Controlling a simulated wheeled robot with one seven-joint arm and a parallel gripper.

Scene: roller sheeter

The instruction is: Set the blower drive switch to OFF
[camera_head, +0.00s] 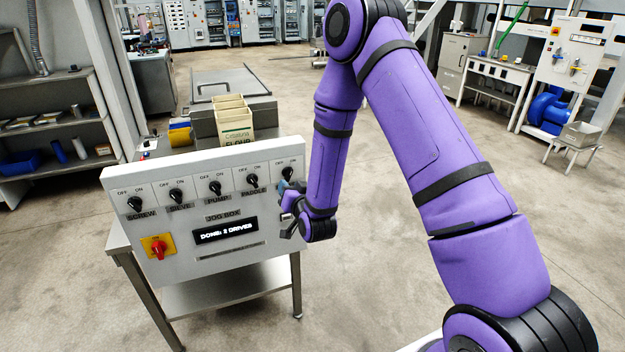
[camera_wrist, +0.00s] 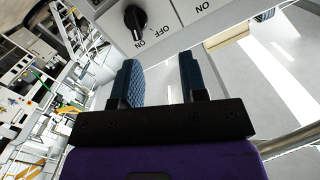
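The white control panel (camera_head: 190,205) carries a row of black rotary switches. The rightmost switch (camera_head: 287,173) has its name label hidden behind my gripper (camera_head: 287,192), so I cannot read BLOWER there. In the wrist view, a black switch (camera_wrist: 134,18) shows beside OFF and ON lettering, and its pale mark seems to point toward ON. My gripper (camera_wrist: 161,80) is open, with blue pads apart and nothing between them. The switch lies beyond the fingertips and to the left of the gap in that view. I see no contact.
The SCREW (camera_head: 135,203), SIEVE (camera_head: 176,195), PUMP (camera_head: 215,187) and PADDLE (camera_head: 252,180) switches sit in the same row. A red rotary switch (camera_head: 158,247) is below left. The display (camera_head: 226,230) reads "DONE: 2 DRIVES". Floor right of the panel is clear.

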